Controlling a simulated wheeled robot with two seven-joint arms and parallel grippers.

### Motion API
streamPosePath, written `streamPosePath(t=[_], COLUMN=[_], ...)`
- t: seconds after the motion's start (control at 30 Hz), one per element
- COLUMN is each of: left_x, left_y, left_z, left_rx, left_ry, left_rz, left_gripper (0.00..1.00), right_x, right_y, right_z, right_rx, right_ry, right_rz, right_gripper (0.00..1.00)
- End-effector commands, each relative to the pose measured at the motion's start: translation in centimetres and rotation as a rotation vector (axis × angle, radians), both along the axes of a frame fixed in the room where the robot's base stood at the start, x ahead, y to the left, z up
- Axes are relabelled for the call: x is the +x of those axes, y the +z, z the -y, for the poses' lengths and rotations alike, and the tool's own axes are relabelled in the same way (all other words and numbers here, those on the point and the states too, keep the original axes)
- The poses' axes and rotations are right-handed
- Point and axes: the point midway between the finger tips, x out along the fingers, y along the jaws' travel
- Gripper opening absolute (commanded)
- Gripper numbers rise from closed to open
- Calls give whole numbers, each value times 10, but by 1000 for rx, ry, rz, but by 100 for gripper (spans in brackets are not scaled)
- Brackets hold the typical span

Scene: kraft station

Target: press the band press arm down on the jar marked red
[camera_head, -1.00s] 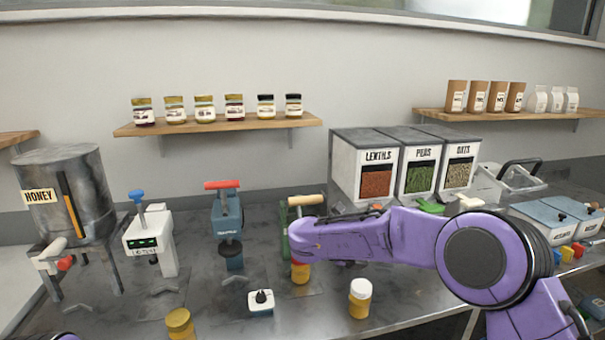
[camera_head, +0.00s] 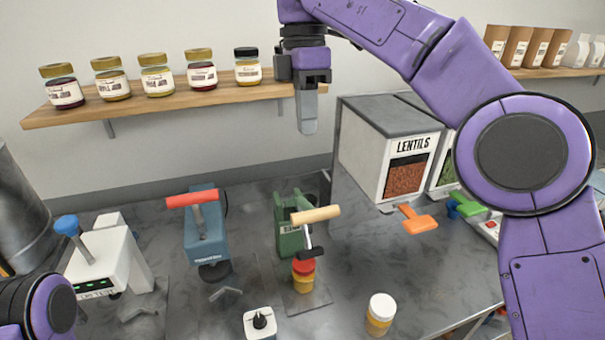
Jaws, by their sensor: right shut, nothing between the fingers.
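A jar with a red top (camera_head: 303,268) and amber lower part stands upright on the base plate of a green press (camera_head: 289,238). The press arm has a pale wooden handle (camera_head: 315,214). A dark pad (camera_head: 311,253) on it sits right over the jar's top; I cannot tell whether they touch. My right gripper (camera_head: 307,128) is shut and empty, pointing down in the air well above the press, in front of the shelf's right end. Part of my left arm shows at the lower left; its gripper is out of view.
A blue press (camera_head: 205,235) with a red handle stands left of the green one, and a white device (camera_head: 108,262) further left. A white-lidded jar (camera_head: 380,313) and a small white box (camera_head: 260,322) stand in front. The lentils bin (camera_head: 388,150) is at the right.

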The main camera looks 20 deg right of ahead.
Motion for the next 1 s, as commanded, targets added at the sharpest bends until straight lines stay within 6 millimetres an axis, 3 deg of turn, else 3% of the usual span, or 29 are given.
streamPosePath(t=[0.17,0.37,0.73,1.0], left_x=[-1,-1,-1,-1], left_y=[0,-3,-38,-35], left_z=[0,0,0,0], left_rx=[0,0,-1,0], left_ry=[0,0,0,0], left_rz=[-1,-2,-1,-1], left_gripper=[98,98,98,98], right_x=[-4,-1,-12,-20], right_y=[4,-6,-81,-124], right_z=[0,1,1,1], right_rx=[2,1,2,0], right_ry=[0,0,4,3], right_rz=[4,-3,-3,-3], right_gripper=[0,0,0,0])
